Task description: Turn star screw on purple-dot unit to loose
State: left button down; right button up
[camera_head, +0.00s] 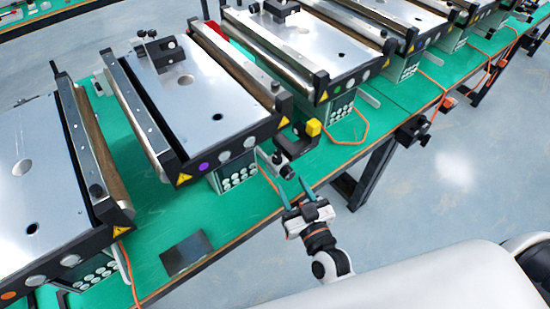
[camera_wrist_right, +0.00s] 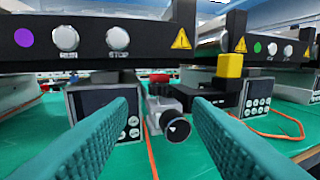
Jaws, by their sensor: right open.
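The purple-dot unit (camera_head: 205,105) is a conveyor with a flat metal top; its purple dot (camera_wrist_right: 23,38) shows on the dark front rail at left in the right wrist view. A black round knob (camera_wrist_right: 177,130) with a pale mark, which looks like the star screw, sits on a small grey bracket below the rail's right end. In the head view the knob (camera_head: 287,172) is small and its shape is unclear. My right gripper (camera_head: 292,188) is open, with its teal fingers pointing at the knob and apart from it, one on each side in the wrist view. My left gripper is not in view.
A yellow block (camera_wrist_right: 230,65) on a black mount stands right of the knob. A control box (camera_wrist_right: 105,100) is behind the left finger. The green-dot unit (camera_head: 300,55) is beside it. A dark flat plate (camera_head: 187,253) lies on the green bench. An orange cable runs nearby.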

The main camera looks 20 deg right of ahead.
aim_at(279, 163)
jog(key=w, duration=0.4)
jog(key=shift+a+r+p, duration=0.1)
jog(key=shift+r+p, duration=0.05)
jog(key=shift+p, duration=0.2)
jog(key=w, duration=0.5)
jog(key=shift+w+a+p, duration=0.15)
jog(key=shift+a+p, duration=0.25)
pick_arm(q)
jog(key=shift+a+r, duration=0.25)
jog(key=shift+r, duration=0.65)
pick_arm(e)
jog(key=shift+w+f, duration=0.2)
jog(key=shift+w, duration=0.2)
jog(key=c, duration=1)
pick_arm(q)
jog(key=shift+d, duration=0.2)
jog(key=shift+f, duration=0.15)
